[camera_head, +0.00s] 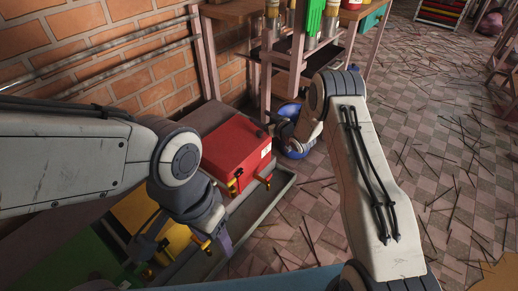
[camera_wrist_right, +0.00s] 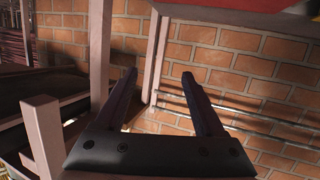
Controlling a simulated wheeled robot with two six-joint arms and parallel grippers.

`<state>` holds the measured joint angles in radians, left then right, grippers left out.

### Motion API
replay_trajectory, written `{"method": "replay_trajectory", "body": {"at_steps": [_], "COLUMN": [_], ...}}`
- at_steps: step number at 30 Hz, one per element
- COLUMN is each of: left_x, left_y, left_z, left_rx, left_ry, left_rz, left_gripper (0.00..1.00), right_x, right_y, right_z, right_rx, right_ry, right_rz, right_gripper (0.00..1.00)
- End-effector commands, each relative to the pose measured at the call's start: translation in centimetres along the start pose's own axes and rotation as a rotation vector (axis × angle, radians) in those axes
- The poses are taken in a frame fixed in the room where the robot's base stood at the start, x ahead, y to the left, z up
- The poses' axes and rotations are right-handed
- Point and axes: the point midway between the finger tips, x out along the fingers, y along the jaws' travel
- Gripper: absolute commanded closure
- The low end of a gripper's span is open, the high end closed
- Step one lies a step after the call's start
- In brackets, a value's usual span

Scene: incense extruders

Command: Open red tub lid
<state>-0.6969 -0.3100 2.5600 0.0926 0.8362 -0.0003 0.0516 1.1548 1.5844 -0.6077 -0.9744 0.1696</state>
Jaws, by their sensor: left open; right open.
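The red tub (camera_head: 236,143) with its flat red lid sits in a grey trough near the brick wall. The lid looks shut, with yellow latches (camera_head: 235,184) on the front side. My left gripper (camera_head: 184,247) is open over the yellow tub (camera_head: 140,211), to the front left of the red tub, and holds nothing visible. My right gripper (camera_head: 277,129) is just beyond the right side of the red tub, partly hidden by its own wrist. In the right wrist view the right gripper (camera_wrist_right: 160,82) is open, with nothing between its fingers.
The grey trough (camera_head: 262,207) holds the tubs; a green tub (camera_head: 75,262) is at lower left. A wooden frame (camera_head: 298,55) with green parts stands behind. A blue round object (camera_head: 289,111) is behind my right gripper. Sticks litter the tiled floor (camera_head: 440,140) at right.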

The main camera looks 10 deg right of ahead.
Motion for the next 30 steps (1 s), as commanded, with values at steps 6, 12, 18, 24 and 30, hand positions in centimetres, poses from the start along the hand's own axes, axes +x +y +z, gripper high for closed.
{"method": "replay_trajectory", "body": {"at_steps": [6, 12, 18, 24, 30], "left_x": [7.1, 8.5, 9.7, 12.1, 14.0], "left_y": [-0.5, -0.6, -0.7, -0.9, -1.0], "left_z": [0.4, 0.4, 0.5, 0.6, 0.7], "left_rx": [0.000, 0.000, 0.000, 0.000, 0.000], "left_ry": [0.000, 0.000, 0.001, 0.000, 0.000], "left_rz": [0.000, 0.000, 0.000, 0.000, 0.000], "left_gripper": [0.43, 0.43, 0.43, 0.43, 0.43], "right_x": [0.4, -0.3, 1.5, 5.2, 8.3], "right_y": [2.3, 2.8, 2.6, 2.4, 2.2], "right_z": [11.8, 14.6, 14.3, 13.5, 12.6], "right_rx": [0.039, 0.053, 0.052, 0.052, 0.052], "right_ry": [0.175, 0.251, 0.260, 0.261, 0.259], "right_rz": [-0.035, -0.055, -0.060, -0.059, -0.058], "right_gripper": [0.29, 0.29, 0.29, 0.29, 0.29]}}
